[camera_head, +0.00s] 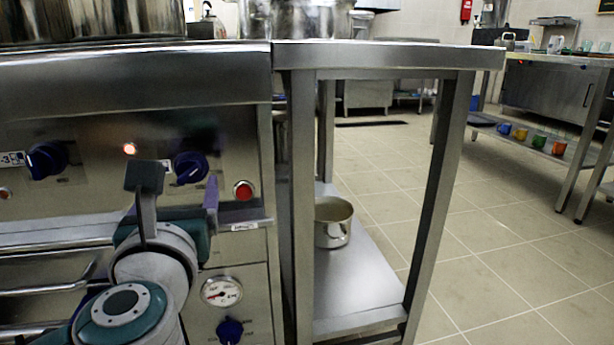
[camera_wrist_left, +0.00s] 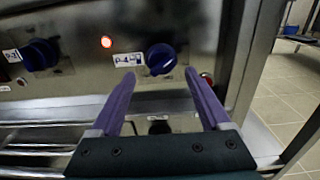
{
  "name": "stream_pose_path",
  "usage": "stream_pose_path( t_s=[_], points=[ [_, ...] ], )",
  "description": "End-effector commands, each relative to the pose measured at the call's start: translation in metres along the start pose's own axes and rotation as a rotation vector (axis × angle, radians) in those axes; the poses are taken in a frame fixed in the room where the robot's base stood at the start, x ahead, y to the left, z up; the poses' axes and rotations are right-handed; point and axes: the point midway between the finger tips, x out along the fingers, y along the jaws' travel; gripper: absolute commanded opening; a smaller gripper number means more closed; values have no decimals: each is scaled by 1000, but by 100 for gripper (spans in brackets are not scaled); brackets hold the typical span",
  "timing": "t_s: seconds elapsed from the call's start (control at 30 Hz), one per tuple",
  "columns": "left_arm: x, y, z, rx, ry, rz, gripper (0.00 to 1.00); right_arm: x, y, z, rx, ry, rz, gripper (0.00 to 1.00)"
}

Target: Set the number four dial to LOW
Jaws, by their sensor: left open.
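The number four dial (camera_head: 191,166) is a dark blue knob on the stove's steel front panel. In the left wrist view the dial (camera_wrist_left: 161,59) has a white label (camera_wrist_left: 128,60) on its left, apparently ending in 4. I cannot tell its setting. My left gripper (camera_head: 178,184) is open in front of the panel, with its fingers spread to either side of the dial. In the left wrist view the gripper (camera_wrist_left: 160,73) has its purple fingertips just below the dial, left and right of it, with nothing held. My right gripper is in neither view.
Another blue dial (camera_head: 47,160), labelled 3, is to the left, with a lit orange lamp (camera_head: 129,148) between. A red button (camera_head: 243,190) is close right of dial four. A gauge (camera_head: 222,291) and lower knob (camera_head: 230,330) are below. A steel table (camera_head: 390,54) adjoins the stove.

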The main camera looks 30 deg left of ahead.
Motion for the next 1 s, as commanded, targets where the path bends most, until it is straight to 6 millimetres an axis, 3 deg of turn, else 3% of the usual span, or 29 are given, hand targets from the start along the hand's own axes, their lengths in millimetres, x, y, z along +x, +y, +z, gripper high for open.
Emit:
stream_pose_path(
  t_s=[0.1,0.23,0.6,1.0],
  points=[
    [22,0,-1,2,-5,0,80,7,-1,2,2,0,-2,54],
    [37,0,-1,2,-2,-1,80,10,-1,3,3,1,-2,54],
    [43,0,0,2,1,-1,80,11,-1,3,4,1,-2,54],
    [43,0,0,2,1,-1,35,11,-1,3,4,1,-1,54]
  ],
)
